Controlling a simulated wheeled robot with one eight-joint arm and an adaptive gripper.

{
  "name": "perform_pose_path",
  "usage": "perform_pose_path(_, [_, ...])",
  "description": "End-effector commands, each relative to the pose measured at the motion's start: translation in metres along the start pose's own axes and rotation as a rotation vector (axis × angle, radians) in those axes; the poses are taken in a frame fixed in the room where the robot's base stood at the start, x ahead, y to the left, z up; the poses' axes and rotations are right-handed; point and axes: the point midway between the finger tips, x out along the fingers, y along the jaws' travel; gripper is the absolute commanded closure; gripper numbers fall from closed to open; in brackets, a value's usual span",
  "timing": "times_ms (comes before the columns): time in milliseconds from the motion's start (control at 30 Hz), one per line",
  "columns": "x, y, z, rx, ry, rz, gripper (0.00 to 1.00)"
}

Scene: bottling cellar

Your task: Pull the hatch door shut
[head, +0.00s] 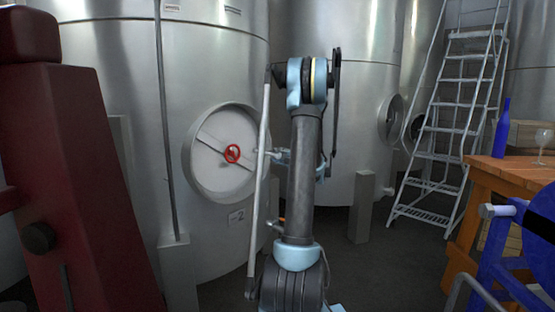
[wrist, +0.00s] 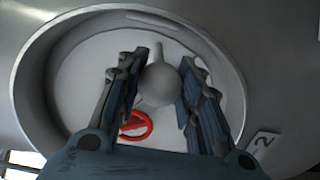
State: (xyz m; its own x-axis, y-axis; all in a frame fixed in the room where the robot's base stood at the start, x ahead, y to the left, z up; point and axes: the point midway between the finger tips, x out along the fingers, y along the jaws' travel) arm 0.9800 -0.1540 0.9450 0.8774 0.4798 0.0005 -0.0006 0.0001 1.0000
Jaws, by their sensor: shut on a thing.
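The hatch door (head: 212,168) is a round pale disc within a round metal collar (head: 188,160) on the front of a steel tank. A red handwheel (head: 232,153) sits at its middle and also shows in the wrist view (wrist: 146,124). In the wrist view the door (wrist: 85,75) lies behind my gripper (wrist: 157,75). Its two fingers are shut on a round grey knob (wrist: 158,86) in front of the door. I cannot tell whether the door is fully seated in the collar.
A dark red frame (head: 85,190) stands close at the left. A grey post (head: 361,205) and a metal ladder (head: 450,125) are behind, to the right. A wooden table (head: 515,172) with a blue bottle (head: 501,130) and a glass (head: 542,138) stands at the right.

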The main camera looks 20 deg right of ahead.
Motion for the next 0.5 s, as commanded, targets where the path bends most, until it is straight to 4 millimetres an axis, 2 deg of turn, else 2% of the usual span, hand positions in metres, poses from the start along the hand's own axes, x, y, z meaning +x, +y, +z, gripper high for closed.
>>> perform_pose_path(167, [-0.0019, -0.0013, 0.0046, -0.002, -0.010, -0.003, 1.00])
perform_pose_path(200, [-0.0021, -0.0013, 0.0049, -0.002, -0.010, -0.003, 0.63])
perform_pose_path(267, [-0.0023, -0.0012, 0.0049, -0.002, -0.010, -0.003, 0.50])
perform_pose_path(300, [-0.0023, -0.0010, 0.0046, -0.002, -0.010, -0.003, 0.47])
perform_pose_path(500, [-0.0017, -0.0005, 0.0029, -0.001, -0.007, -0.001, 0.47])
